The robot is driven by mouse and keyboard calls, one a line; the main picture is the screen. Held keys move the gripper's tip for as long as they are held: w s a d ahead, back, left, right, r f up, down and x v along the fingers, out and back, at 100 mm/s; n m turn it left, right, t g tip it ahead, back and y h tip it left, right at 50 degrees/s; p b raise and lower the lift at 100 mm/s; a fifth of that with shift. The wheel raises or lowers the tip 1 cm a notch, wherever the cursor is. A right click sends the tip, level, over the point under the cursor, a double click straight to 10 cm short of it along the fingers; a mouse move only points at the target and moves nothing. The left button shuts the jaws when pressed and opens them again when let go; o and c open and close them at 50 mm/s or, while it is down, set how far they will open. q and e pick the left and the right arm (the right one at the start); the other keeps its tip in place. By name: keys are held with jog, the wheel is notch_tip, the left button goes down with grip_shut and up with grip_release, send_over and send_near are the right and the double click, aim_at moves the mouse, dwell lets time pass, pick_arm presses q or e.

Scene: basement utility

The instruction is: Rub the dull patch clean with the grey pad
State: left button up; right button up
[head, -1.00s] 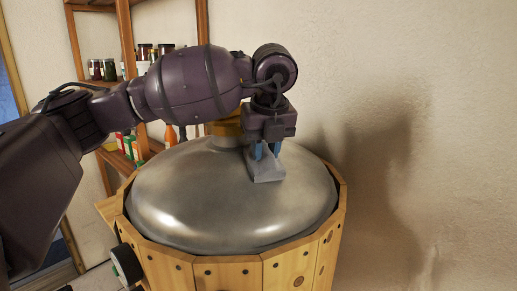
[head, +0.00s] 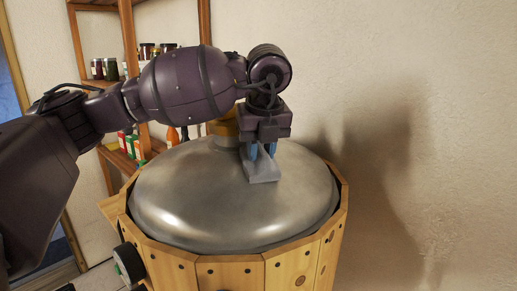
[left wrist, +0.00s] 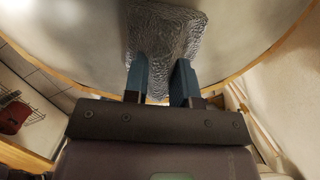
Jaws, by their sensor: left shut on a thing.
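The grey pad (head: 263,169) lies on the domed metal lid (head: 190,205), right of its middle. My left gripper (head: 261,151) comes down from above with its blue fingers shut on the pad. In the left wrist view the pad (left wrist: 168,35) has a crinkled grey surface, and the gripper (left wrist: 161,82) has a finger on each side of its raised part. The lid's surface is mottled, with duller, brownish areas toward the front and left. I cannot tell the exact edges of the dull patch. My right gripper is not in view.
The lid sits in a wooden slatted tub (head: 230,272) with a raised rim. A brass-coloured fitting (head: 224,128) stands at the lid's back. A wooden shelf (head: 128,45) with jars and bottles is behind at left. A plain wall (head: 430,130) is close on the right.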

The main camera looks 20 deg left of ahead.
pick_arm(q)
jog(key=shift+w+d, duration=0.55)
jog(key=shift+d, duration=0.15)
jog(key=shift+s+a+f, duration=0.1)
jog(key=shift+s+a, duration=0.25)
jog(key=shift+a, duration=0.15)
jog(key=shift+p+v, duration=1.5)
jog(key=shift+v, duration=1.05)
jog(key=shift+p+v, duration=0.45)
jog(key=shift+v, duration=0.5)
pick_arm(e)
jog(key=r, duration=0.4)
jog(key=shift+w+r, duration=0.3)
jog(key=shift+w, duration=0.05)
